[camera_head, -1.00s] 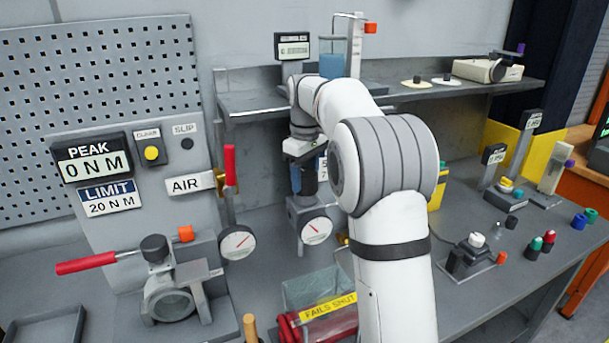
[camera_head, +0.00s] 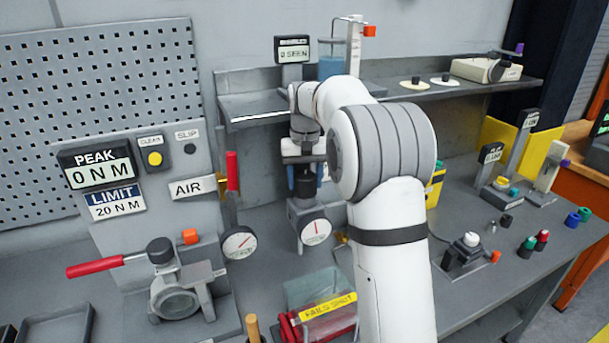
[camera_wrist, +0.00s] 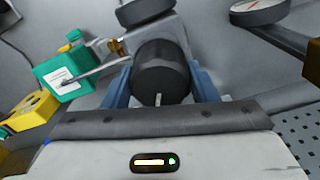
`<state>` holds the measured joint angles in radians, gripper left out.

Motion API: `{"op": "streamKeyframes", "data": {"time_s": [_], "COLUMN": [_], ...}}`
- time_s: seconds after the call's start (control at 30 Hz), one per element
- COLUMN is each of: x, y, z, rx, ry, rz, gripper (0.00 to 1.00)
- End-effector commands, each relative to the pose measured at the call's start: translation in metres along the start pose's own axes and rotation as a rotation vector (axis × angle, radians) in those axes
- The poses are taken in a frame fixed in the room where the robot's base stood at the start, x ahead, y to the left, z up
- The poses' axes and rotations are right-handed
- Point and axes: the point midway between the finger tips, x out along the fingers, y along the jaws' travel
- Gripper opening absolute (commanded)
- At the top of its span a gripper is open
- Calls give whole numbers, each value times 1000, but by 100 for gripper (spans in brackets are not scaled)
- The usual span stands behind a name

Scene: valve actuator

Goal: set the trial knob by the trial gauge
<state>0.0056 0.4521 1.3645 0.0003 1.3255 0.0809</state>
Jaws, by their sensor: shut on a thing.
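The trial knob is a black, round knob (camera_wrist: 162,75) with a pale pointer line facing the wrist camera. My gripper (camera_wrist: 160,85) has its blue fingers on both sides of the knob and is shut on it. In the head view my gripper (camera_head: 305,184) points down onto the dark knob, above a grey block. The trial gauge (camera_head: 316,232) is a white dial on the front of that block, with its needle nearly upright. In the wrist view only the gauge's dark rim (camera_wrist: 145,14) shows, so its face is hidden there.
A second gauge (camera_head: 239,243) stands to the left near the red AIR lever (camera_head: 232,171). A clear bin (camera_head: 320,300) with a yellow label stands in front. A small display (camera_head: 293,49) sits on the shelf behind. My arm hides part of the bench.

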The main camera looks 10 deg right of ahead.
Motion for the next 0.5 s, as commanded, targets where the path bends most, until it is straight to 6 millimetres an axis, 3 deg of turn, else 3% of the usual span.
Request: {"op": "streamKeyframes", "data": {"time_s": [0.5], "x": [-1], "y": [0], "z": [0], "rx": [196], "ry": [2], "rz": [1], "gripper": [30]}}
